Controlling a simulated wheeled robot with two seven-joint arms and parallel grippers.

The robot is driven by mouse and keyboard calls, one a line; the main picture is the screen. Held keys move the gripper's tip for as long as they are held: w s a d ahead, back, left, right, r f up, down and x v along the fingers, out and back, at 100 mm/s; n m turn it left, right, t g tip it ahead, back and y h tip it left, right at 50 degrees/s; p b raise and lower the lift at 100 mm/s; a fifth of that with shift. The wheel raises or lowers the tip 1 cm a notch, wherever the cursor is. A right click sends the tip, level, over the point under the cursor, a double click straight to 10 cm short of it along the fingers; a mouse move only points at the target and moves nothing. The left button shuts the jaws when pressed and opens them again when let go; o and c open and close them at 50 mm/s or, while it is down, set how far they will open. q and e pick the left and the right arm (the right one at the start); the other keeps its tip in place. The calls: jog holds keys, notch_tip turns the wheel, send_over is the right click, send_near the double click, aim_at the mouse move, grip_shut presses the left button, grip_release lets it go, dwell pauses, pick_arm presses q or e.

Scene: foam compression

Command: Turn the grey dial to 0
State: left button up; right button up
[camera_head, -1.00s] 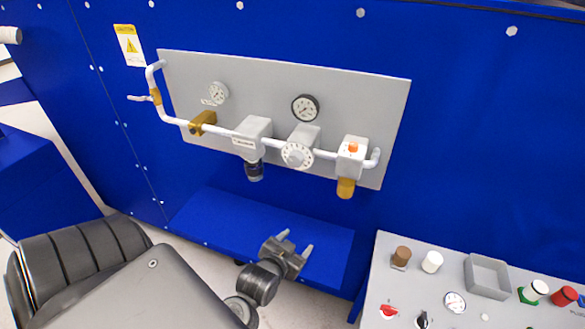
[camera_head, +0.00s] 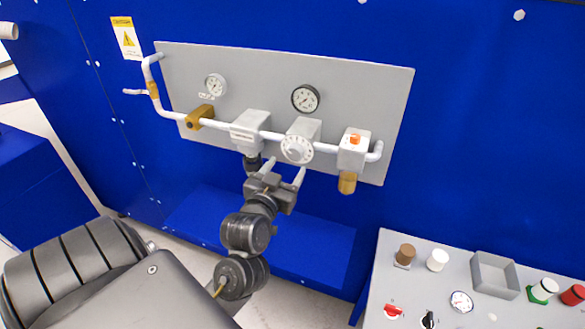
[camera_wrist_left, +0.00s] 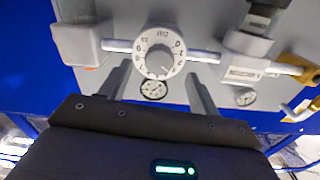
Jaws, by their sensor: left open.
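The grey dial (camera_head: 297,149) is a round, light grey knob with numbers around its face, mounted on the pipe of the wall panel. In the left wrist view the dial (camera_wrist_left: 159,53) appears between and beyond the two fingers, with a pointer mark on its lower right. My left gripper (camera_head: 284,170) is open and empty, just below and left of the dial in the head view. In the wrist view its fingertips (camera_wrist_left: 158,68) lie either side of the dial, and I see no contact. My right gripper is not in view.
The grey panel (camera_head: 385,95) carries two gauges, a white pipe (camera_head: 215,126), a valve block (camera_head: 250,130) left of the dial and an orange-button block (camera_head: 354,148) right of it. A blue ledge (camera_head: 320,240) lies below. A control desk (camera_head: 460,265) stands at lower right.

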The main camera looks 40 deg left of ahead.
aim_at(293, 157)
pick_arm(q)
jog(key=x, duration=0.4)
jog(key=shift+w, duration=0.1)
jog(key=shift+w+a, duration=0.2)
jog(key=shift+w, duration=0.3)
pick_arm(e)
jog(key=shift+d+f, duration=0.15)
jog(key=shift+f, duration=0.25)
pick_arm(q)
jog(key=c, duration=1)
jog(key=shift+o, duration=0.2)
